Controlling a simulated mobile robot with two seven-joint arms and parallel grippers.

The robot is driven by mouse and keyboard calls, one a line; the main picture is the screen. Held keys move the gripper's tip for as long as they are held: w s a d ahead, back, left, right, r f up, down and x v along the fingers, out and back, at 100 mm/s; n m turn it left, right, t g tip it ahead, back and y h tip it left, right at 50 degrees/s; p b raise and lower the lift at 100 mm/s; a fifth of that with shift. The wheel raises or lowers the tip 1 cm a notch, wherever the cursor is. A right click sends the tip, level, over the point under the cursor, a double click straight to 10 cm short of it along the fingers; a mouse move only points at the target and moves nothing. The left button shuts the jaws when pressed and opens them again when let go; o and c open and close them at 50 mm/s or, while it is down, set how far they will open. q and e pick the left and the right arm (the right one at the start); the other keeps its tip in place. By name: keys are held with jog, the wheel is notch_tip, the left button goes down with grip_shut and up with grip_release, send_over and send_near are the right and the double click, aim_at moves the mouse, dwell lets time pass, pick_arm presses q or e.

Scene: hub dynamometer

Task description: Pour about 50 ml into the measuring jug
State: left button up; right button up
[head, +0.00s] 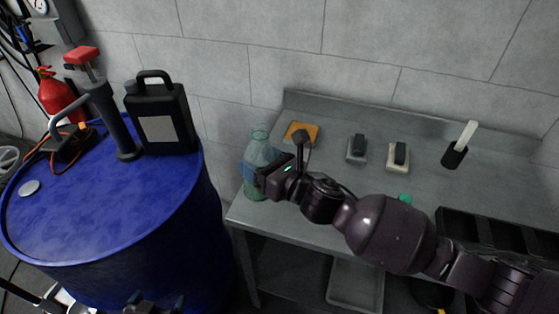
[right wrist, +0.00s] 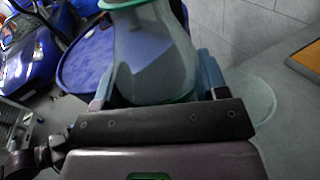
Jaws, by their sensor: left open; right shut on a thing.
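A translucent green-tinted vessel (head: 261,150) with a narrowed neck stands upright at the left end of the steel bench. It also fills the middle of the right wrist view (right wrist: 152,55), with a green rim at top. I cannot tell whether it is the measuring jug or whether it touches the bench. My right gripper (head: 257,174) is shut on it from the side. My left gripper (head: 154,304) is open and empty at the bottom edge, in front of the blue drum. A small green thing (head: 404,198) shows behind my right arm, mostly hidden.
A blue drum (head: 110,205) carries a black canister (head: 161,115) and a hand pump (head: 110,110). The steel bench (head: 330,197) has an orange pad (head: 302,131), two small devices (head: 357,147) (head: 398,156) and a brush in a black holder (head: 455,154). A dark tray (head: 480,230) is at right.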

aim_at(265, 151)
jog(key=shift+n, duration=0.7)
notch_tip(265, 151, up, 4)
jog(key=shift+r+p, duration=0.1)
jog(key=shift+p, duration=1.1)
jog(key=shift+r, duration=0.15)
pick_arm(q)
notch_tip(265, 151, up, 4)
jog(key=shift+w+r, duration=0.1)
jog(key=shift+w, duration=0.25)
